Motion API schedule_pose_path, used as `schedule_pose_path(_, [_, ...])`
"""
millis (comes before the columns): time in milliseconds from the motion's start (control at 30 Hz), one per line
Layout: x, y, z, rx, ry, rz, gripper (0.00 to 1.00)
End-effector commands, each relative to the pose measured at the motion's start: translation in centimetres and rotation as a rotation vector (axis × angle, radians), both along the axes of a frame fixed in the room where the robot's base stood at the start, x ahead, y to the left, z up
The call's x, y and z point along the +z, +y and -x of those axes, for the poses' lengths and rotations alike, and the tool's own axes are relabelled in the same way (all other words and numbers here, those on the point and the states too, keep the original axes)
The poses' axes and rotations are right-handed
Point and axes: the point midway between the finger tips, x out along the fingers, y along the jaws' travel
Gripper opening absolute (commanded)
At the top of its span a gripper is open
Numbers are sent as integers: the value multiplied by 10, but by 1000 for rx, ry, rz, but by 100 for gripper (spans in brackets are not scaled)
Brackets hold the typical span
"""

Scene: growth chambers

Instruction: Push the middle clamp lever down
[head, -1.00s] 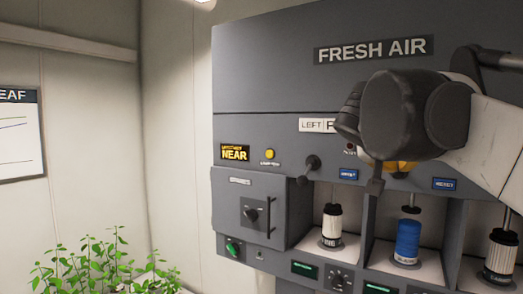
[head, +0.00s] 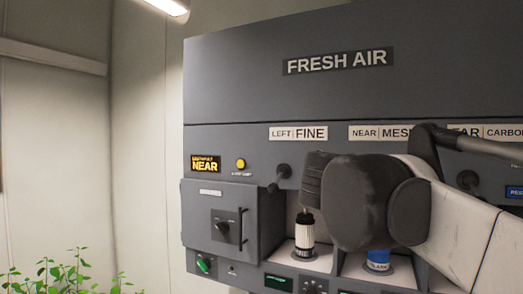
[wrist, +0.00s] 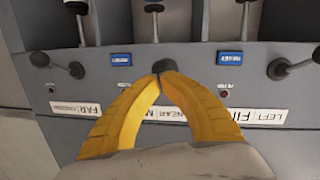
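The middle clamp lever (wrist: 165,64) shows as a dark round hub at the tips of my gripper in the wrist view, which is upside down. My gripper (wrist: 160,73) has its two yellow fingers brought together at the tips, right in front of that hub. The fingers partly cover the hub, and I cannot tell whether they touch it. The middle lever's handle is not clearly visible. In the head view my dark wrist hides the middle lever and my fingers. The left clamp lever (head: 283,172) is visible there, its handle angled down and left.
The wrist view also shows the left (wrist: 277,69) and far (wrist: 77,70) levers. Below the left lever in the head view, a black-and-white cartridge (head: 305,234) stands in its bay. A blue cartridge (head: 378,262) stands beyond. A hinged box (head: 220,220) juts out left.

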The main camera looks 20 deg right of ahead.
Motion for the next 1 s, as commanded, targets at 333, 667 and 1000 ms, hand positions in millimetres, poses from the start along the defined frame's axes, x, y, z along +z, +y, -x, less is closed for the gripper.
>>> schedule_pose_path(333, [-8,0,0,0,1,-1,0])
schedule_pose_path(667, [-11,0,0,0,1,-1,0])
schedule_pose_path(1000, [-11,0,0,0,1,-1,0])
